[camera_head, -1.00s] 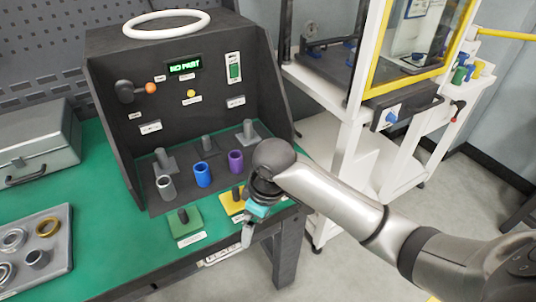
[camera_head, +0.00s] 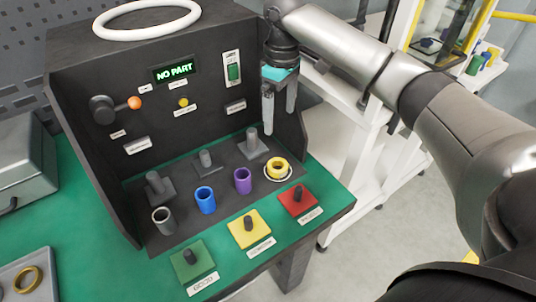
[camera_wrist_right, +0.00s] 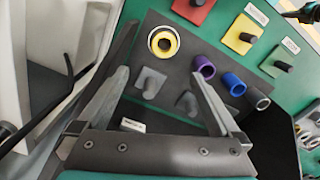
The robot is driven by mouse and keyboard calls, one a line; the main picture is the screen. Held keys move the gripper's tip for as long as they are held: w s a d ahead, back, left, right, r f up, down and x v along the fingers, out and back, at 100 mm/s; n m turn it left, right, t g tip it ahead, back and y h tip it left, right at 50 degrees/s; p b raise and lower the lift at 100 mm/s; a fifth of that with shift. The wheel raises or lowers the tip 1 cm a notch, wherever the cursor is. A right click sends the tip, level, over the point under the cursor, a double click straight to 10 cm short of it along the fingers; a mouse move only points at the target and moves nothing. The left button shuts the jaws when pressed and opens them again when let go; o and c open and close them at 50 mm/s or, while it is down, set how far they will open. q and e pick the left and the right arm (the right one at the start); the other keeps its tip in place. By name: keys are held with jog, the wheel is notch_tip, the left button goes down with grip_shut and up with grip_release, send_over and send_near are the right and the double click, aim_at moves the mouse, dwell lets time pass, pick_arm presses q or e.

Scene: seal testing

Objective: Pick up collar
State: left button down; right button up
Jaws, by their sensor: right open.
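A yellow ring-shaped collar (camera_head: 277,168) sits on a white round base at the right end of a row on the dark fixture plate. It also shows in the right wrist view (camera_wrist_right: 163,42), seen from above with a dark centre. Beside it stand a purple sleeve (camera_head: 243,180), a blue sleeve (camera_head: 205,199) and a grey sleeve (camera_head: 164,220). Which one the task calls the collar is not marked. My right gripper (camera_head: 279,126) is open and empty, pointing down above the plate's right side, apart from the yellow ring. My left gripper is not in view.
Grey pegs (camera_head: 205,161) stand behind the row. Green (camera_head: 190,272), yellow (camera_head: 246,238) and red (camera_head: 303,207) pads with dark knobs lie in front. The dark test housing (camera_head: 150,62) reads NO PART and carries a white ring (camera_head: 146,19) on top.

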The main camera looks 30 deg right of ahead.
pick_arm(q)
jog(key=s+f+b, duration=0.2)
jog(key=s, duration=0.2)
pick_arm(e)
send_over(278, 160)
jog(key=s, duration=0.1)
notch_tip(278, 160, down, 9)
jog(key=shift+a+r+b, duration=0.1)
jog(key=shift+a+b, duration=0.05)
jog(key=shift+b, duration=0.3)
jog(key=shift+f, duration=0.75)
jog(key=f, duration=0.1)
jog(key=f+b, duration=0.1)
jog(key=f, duration=0.1)
jog(key=f+b, duration=0.1)
jog(key=shift+s+a+f, duration=0.2)
jog(key=shift+s+a, duration=0.1)
jog(key=shift+f, duration=0.25)
jog(key=shift+r, duration=0.1)
jog(key=shift+c, duration=1.3)
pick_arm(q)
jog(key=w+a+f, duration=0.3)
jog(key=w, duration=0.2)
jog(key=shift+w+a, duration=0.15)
pick_arm(e)
jog(key=shift+w, duration=0.1)
grip_shut()
